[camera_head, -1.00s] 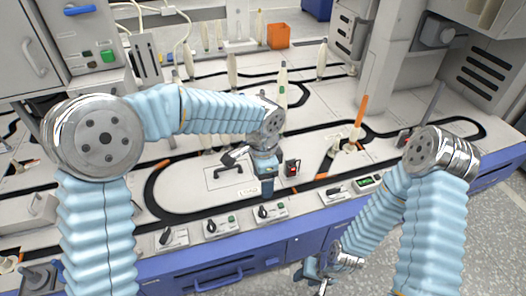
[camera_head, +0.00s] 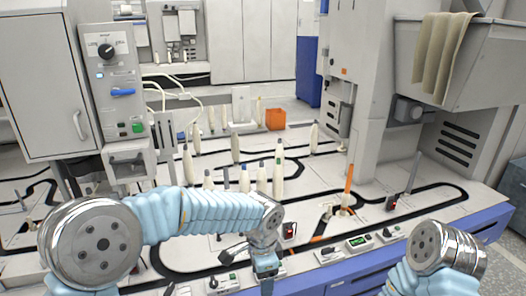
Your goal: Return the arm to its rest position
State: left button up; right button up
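My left arm, in pale blue ribbed sleeving, comes in from the left and reaches over the table's front part. Its gripper (camera_head: 266,268) points down near the row of control boxes along the front edge. Its fingers are small and seen from behind, so I cannot tell whether they are open, and I see nothing clearly held. Of my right arm only a silver joint and some sleeving show at the lower right. My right gripper is out of the picture.
Several pale bobbins (camera_head: 278,178) stand upright on the white table (camera_head: 400,200) with black tracks. An orange box (camera_head: 275,120) is at the back. A grey cabinet (camera_head: 50,85) stands left. A pillar and a bin (camera_head: 445,65) with cloth stand right.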

pick_arm(q)
jog(key=s+a+f+n+g+h+p, duration=0.1)
jog(key=s+a+f+n+h+p, duration=0.15)
jog(key=f, duration=0.45)
jog(key=s+a+f+n+h+p, duration=0.1)
jog(key=s+f+n, duration=0.25)
jog(key=f, duration=0.25)
jog(key=s+a+f+n+t+p, duration=0.1)
jog(key=s+a+f+n+p, duration=0.1)
jog(key=s+a+f+n, duration=0.6)
jog(key=s+n, duration=0.2)
jog(key=s, duration=0.1)
jog(key=shift+f+n+t+p, duration=0.25)
jog(key=shift+n+t+p, duration=0.05)
jog(key=shift+t, duration=0.1)
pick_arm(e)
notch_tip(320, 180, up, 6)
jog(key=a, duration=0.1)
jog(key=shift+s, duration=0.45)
pick_arm(q)
jog(key=shift+h, duration=0.35)
